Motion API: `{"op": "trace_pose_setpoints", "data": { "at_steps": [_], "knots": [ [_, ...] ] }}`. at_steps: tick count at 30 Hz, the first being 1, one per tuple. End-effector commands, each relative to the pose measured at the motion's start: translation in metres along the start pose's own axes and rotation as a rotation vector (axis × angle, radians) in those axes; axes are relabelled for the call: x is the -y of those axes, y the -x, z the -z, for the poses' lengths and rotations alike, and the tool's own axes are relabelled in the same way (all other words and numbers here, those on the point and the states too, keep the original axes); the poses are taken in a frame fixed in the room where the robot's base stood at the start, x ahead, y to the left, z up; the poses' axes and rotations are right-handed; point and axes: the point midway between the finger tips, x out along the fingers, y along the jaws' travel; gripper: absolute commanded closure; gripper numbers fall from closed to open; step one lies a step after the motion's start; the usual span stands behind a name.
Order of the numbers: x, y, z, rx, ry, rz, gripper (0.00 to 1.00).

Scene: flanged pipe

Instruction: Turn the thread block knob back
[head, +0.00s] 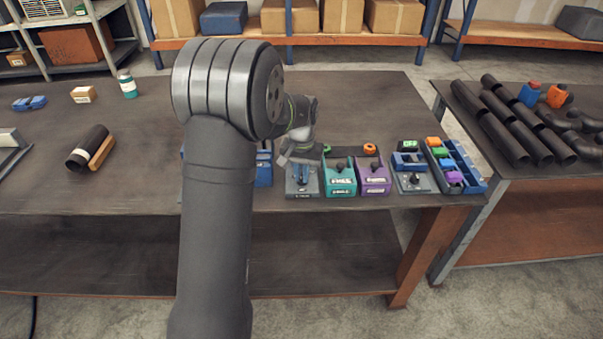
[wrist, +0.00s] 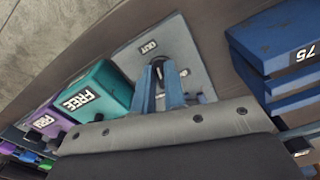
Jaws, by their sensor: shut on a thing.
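The thread block, a grey plate with lettering at its edge (wrist: 188,45), lies near the front edge of the bench. In the head view the grey block (head: 303,190) sits under my gripper (head: 301,178), left of the teal box. In the wrist view my gripper (wrist: 161,82) has its two blue fingers pointing down at the plate's middle. They are shut on the dark knob (wrist: 157,66), of which only the top end shows between the tips. The fingers hide the rest of the knob, so its turn angle cannot be told.
A teal box (head: 340,178) and a purple box (head: 373,177) stand close on the right. Blue blocks (wrist: 275,45) stand close on the other side, one marked 75. Further right are a grey fixture (head: 412,182) and a blue bin.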

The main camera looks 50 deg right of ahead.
Motion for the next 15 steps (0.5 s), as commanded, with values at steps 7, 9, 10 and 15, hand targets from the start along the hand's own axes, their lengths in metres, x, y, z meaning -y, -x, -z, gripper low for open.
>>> {"op": "trace_pose_setpoints", "data": {
  "at_steps": [7, 9, 10, 15],
  "knots": [
    [0.0, 0.0006, 0.0004, -0.002, -0.001, 0.0, 0.67],
    [0.0, 0.0004, 0.0004, -0.001, -0.001, 0.0, 0.67],
    [0.0, 0.0004, 0.0003, -0.001, -0.001, 0.0, 0.67],
    [0.0, 0.007, 0.0007, -0.003, -0.001, 0.0, 0.67]
  ]
}}
